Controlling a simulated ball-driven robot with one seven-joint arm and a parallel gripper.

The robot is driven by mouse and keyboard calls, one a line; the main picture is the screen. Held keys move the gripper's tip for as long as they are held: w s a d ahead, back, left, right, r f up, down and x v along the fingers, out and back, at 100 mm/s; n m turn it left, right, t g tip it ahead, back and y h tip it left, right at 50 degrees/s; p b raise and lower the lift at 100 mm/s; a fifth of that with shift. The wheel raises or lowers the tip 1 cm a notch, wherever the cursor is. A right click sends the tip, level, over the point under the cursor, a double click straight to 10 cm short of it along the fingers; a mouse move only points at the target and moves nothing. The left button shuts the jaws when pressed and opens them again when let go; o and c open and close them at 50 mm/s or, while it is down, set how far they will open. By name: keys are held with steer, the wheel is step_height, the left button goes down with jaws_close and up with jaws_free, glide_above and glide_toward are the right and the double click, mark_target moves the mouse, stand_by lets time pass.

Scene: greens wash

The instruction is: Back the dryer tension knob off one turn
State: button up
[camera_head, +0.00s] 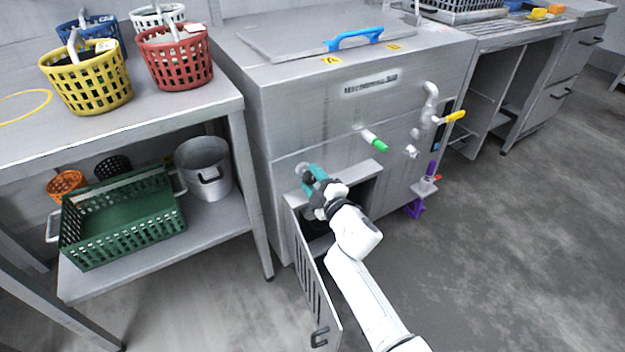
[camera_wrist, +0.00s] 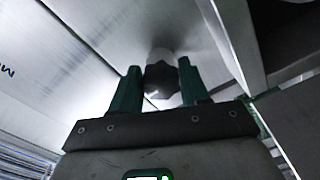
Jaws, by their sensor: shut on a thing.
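A dark lobed knob (camera_wrist: 162,80) on a pale round stem stands out from the steel machine panel (camera_wrist: 190,25) in the wrist view. My gripper (camera_head: 307,173) is at the front of the steel machine (camera_head: 310,115), just above the open lower compartment. In the wrist view its two green fingers stand on either side of the knob, and my gripper (camera_wrist: 160,76) is shut on it. In the head view the knob is mostly hidden by my gripper.
A hinged door (camera_head: 313,275) stands open below my gripper. A green-tipped tap (camera_head: 375,140) and a yellow-handled valve (camera_head: 453,117) stick out to the right. A shelf table (camera_head: 230,103) with baskets stands left. Floor at right is clear.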

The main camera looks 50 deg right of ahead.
steer(key=shift+f, duration=0.15)
steer(key=o, duration=1)
steer(key=p+v, duration=0.1)
steer(key=v, duration=0.9)
steer(key=shift+s+p, duration=0.4)
